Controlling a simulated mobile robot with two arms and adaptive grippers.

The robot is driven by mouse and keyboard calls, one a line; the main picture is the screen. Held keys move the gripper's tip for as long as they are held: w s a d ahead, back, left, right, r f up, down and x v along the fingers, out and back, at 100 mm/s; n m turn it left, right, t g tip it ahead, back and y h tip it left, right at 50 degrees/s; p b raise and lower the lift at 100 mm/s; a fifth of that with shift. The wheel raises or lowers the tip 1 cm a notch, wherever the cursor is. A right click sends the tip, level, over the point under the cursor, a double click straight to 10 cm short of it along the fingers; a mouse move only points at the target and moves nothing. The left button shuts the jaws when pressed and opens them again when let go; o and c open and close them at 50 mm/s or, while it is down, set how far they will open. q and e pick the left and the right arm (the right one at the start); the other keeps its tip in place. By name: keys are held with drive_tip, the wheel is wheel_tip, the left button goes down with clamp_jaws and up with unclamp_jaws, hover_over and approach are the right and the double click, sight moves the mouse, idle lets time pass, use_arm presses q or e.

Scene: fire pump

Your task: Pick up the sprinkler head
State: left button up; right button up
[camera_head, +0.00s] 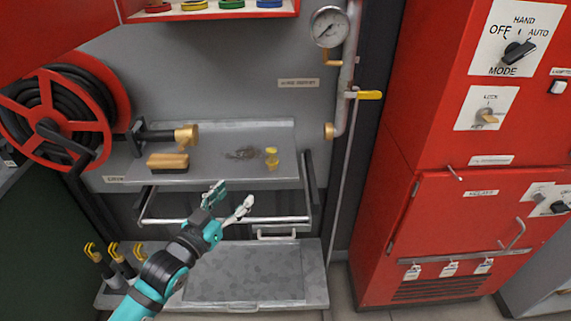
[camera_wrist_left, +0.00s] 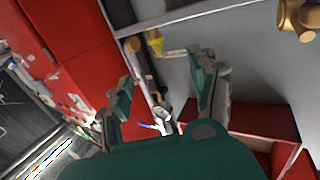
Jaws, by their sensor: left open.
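A small yellow brass-like piece, which looks like the sprinkler head (camera_head: 271,158), stands on the right part of the grey wall shelf (camera_head: 222,174). In the left wrist view, which is turned over, the same yellow piece (camera_wrist_left: 155,43) shows near the top, beyond my fingers. My left gripper (camera_head: 233,196) is open and empty, in front of and below the shelf, to the lower left of the yellow piece. Its fingers (camera_wrist_left: 165,92) are spread apart in the wrist view and touch nothing that I can see. My right gripper does not show.
A brush (camera_head: 168,163), a brass nozzle (camera_head: 186,135) and a dark flat item (camera_head: 243,153) share the shelf. A vertical pipe with a gauge (camera_head: 329,27) and a yellow lever (camera_head: 369,95) runs right of it. A rail (camera_head: 225,220) lies below. A red cabinet (camera_head: 455,225) stands right.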

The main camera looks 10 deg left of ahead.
sight(268, 156)
use_arm(q)
drive_tip(key=x, duration=0.4)
drive_tip(key=p+x, duration=0.1)
drive_tip(key=x, duration=0.3)
drive_tip(key=r+p+x, duration=0.1)
drive_tip(key=x, duration=0.3)
drive_tip(key=shift+s+d+r, duration=0.1)
drive_tip(key=shift+d+r, duration=0.05)
drive_tip(key=p+x, duration=0.1)
drive_tip(key=x, duration=0.4)
drive_tip(key=shift+w+d+r+p, duration=0.15)
drive_tip(key=shift+w+d+p, duration=0.1)
drive_tip(key=shift+p, duration=0.15)
drive_tip(key=shift+s, duration=0.1)
drive_tip(key=shift+c, duration=0.7)
clamp_jaws()
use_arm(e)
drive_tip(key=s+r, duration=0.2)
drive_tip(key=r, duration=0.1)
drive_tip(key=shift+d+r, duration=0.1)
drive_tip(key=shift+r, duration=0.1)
